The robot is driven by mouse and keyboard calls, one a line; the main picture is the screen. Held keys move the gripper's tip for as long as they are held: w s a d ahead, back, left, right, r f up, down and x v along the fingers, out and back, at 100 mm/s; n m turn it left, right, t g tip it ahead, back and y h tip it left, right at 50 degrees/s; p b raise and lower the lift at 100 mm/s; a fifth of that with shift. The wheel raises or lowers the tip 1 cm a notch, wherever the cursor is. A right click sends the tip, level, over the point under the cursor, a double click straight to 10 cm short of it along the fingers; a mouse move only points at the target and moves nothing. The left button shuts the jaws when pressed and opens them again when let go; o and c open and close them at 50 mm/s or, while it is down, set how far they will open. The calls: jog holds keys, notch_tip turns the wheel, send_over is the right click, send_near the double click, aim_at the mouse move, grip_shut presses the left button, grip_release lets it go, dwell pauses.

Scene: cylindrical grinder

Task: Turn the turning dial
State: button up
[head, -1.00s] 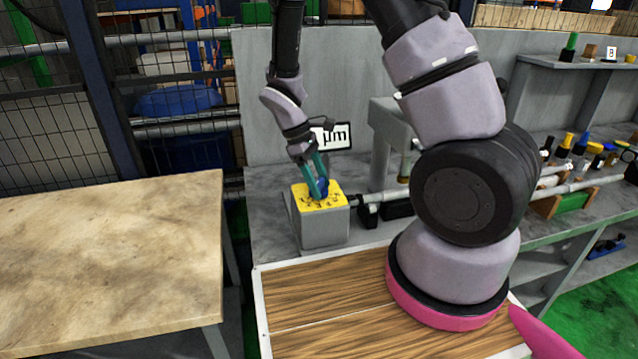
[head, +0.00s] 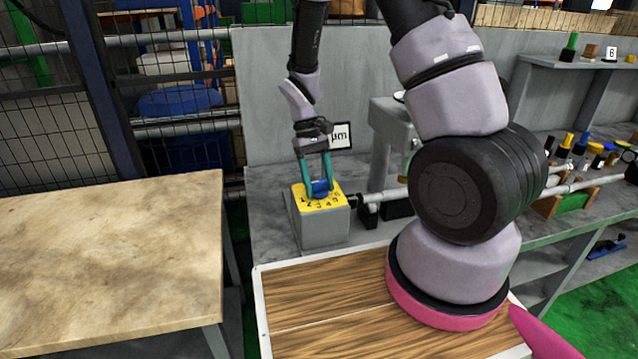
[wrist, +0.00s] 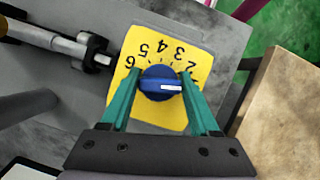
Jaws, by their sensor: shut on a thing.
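The turning dial is a blue knob (wrist: 160,84) with a white pointer mark on a yellow numbered plate (wrist: 172,50). In the wrist view its mark points right, towards the lower numbers of the scale. In the head view the knob (head: 320,187) sits on top of a grey box (head: 322,228). My gripper (wrist: 160,88) has its two teal fingers on opposite sides of the knob and is shut on it. In the head view my gripper (head: 319,186) comes down on the dial from above. The fingers hide part of the plate's numbers.
A shaft (head: 385,196) and a grey machine column (head: 390,130) stand right of the box. A sign reading "µm" (head: 341,135) stands behind it. A bare table (head: 110,260) is at left. A shelf (head: 590,66) with small parts is at right.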

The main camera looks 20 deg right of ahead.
dwell(0.5)
jog(key=o, duration=1.3)
jog(key=shift+o, duration=0.2)
jog(key=v, duration=1.1)
